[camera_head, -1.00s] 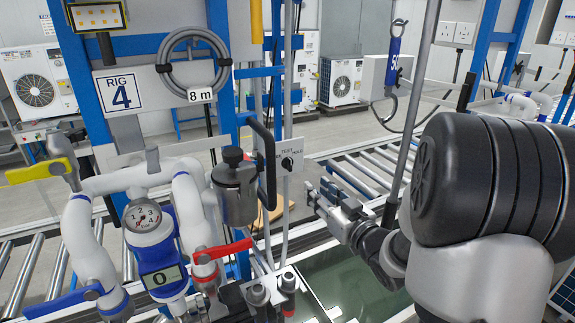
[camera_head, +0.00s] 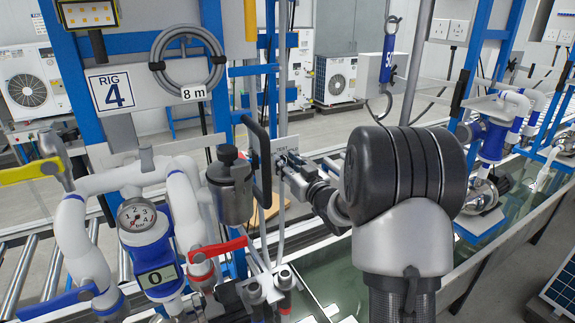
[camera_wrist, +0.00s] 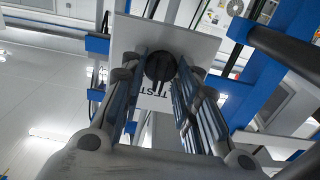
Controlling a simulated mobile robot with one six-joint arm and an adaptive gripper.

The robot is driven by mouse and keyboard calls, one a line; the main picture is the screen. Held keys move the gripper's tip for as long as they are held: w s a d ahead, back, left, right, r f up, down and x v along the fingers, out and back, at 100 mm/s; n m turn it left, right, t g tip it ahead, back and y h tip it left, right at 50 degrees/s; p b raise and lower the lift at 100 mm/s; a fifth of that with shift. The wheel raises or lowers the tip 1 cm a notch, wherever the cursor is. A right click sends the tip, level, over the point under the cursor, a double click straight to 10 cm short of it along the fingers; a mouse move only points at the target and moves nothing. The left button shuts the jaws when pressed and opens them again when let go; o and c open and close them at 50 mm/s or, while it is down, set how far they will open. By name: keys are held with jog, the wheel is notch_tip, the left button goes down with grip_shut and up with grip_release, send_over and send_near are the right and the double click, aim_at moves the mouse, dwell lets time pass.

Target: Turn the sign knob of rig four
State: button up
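The white sign plate of rig four (camera_head: 284,143), with its TEST lettering partly visible, stands right of the grey metal canister. My gripper (camera_head: 286,163) is up at the plate and hides the knob in the head view. In the wrist view the black round knob (camera_wrist: 160,68) sits on the plate (camera_wrist: 200,45), with the word TEST upside down below it. My gripper (camera_wrist: 160,75) is open, with one finger on each side of the knob. I cannot tell whether the fingers touch it.
The RIG 4 label (camera_head: 112,90) hangs on the blue frame at left. A black handle (camera_head: 259,160) and the grey canister (camera_head: 230,188) stand close left of the plate. A red valve lever (camera_head: 218,248) and a pressure gauge (camera_head: 138,214) are lower left. Rollers run behind.

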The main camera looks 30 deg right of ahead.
jog(key=shift+c, duration=0.4)
grip_shut()
jog(key=shift+n+b, duration=0.3)
jog(key=shift+b, duration=0.2)
jog(key=n+b, duration=0.8)
jog(key=b, duration=0.2)
jog(key=shift+a+f, duration=0.1)
jog(key=shift+a, duration=0.05)
jog(key=shift+n+b, duration=0.3)
jog(key=shift+b, duration=0.1)
